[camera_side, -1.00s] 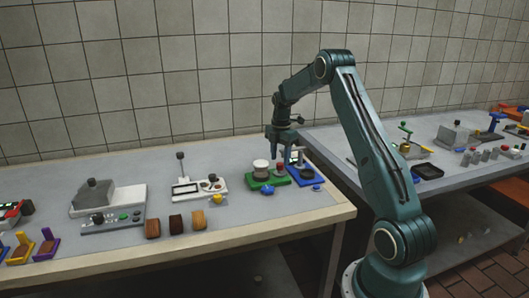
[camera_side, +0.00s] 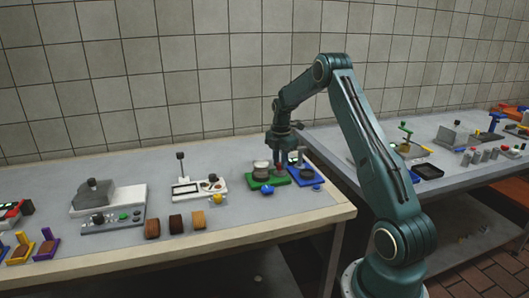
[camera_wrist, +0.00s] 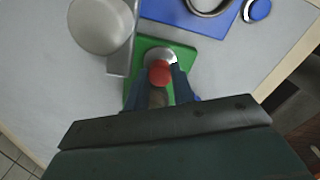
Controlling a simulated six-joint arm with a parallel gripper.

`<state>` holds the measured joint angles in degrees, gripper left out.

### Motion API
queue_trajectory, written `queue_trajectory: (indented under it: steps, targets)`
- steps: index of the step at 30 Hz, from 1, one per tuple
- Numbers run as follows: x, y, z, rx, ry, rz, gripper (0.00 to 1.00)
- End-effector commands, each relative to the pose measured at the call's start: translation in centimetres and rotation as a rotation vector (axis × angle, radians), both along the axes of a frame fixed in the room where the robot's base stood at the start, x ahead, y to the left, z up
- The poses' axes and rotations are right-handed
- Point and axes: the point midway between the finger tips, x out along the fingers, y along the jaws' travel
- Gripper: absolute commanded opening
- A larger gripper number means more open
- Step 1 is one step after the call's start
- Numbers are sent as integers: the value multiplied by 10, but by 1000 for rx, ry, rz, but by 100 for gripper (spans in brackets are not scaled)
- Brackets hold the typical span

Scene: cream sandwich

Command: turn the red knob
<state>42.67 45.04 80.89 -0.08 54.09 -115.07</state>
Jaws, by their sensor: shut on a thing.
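The red knob (camera_wrist: 159,72) stands on a green base (camera_wrist: 148,45) and shows in the wrist view. My gripper (camera_wrist: 160,78) is shut on the red knob, with a dark finger on each side of it. In the side view my gripper (camera_side: 282,158) points down over the green base (camera_side: 262,182), and the fingers largely hide the knob there. A pale round container (camera_wrist: 101,24) stands on the left beside the knob in the wrist view; it also shows in the side view (camera_side: 261,166).
A blue base (camera_side: 303,177) with a dark ring stands just right of the green one. A white device with a lever (camera_side: 197,187) and several small blocks (camera_side: 176,222) are to the left. The table's front edge (camera_side: 240,233) is close by.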

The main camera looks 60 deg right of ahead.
Motion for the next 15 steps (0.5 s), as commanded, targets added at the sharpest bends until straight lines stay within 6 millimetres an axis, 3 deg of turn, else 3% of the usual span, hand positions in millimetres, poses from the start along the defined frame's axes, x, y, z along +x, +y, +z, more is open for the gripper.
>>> queue_trajectory:
  steps: [15]
  targets:
    - [0,0,1,-1,1,-202,2]
